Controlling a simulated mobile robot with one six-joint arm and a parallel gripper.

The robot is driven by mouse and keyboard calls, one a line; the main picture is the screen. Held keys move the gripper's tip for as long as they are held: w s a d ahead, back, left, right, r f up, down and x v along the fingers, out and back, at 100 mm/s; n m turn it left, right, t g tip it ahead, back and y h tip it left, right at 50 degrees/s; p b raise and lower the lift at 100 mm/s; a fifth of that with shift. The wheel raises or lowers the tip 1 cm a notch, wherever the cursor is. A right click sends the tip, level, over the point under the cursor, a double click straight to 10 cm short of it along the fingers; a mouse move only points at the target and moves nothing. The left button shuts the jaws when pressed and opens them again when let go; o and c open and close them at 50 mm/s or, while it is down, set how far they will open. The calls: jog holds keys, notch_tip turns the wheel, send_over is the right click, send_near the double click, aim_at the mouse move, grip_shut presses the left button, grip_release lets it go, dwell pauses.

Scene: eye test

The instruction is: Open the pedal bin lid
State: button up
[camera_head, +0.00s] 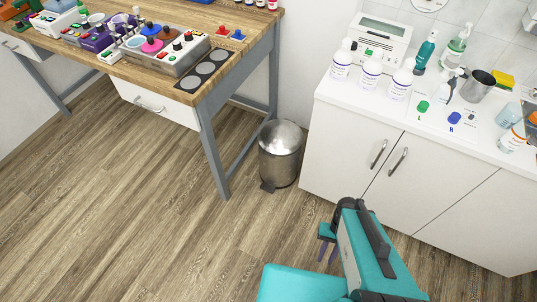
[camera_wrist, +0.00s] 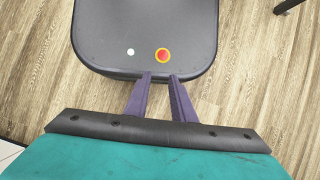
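The pedal bin (camera_head: 280,160) is a silver metal cylinder standing on the wooden floor between the workbench and the white cabinet. Its domed lid (camera_head: 281,135) looks closed. The dark pedal (camera_head: 268,187) sticks out low at the front of the bin. My gripper (camera_head: 328,258) is in front of the bin, to its lower right in the head view, pointing down and clear of it. In the wrist view, its two purple fingers (camera_wrist: 160,77) are apart with nothing between them. The bin does not show in the wrist view.
The workbench (camera_head: 234,62) has a grey leg (camera_head: 213,155) just left of the bin. The white cabinet (camera_head: 340,140) stands close on the bin's right, with bottles and other items on its counter. The floor (camera_head: 150,200) in front of the bin is clear.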

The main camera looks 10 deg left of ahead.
notch_tip(320, 180, up, 8)
jog(key=d+h+p, duration=0.1)
jog(key=d+p, duration=0.1)
jog(key=p, duration=0.5)
jog(key=shift+s+f, duration=0.15)
jog(key=shift+s, duration=0.2)
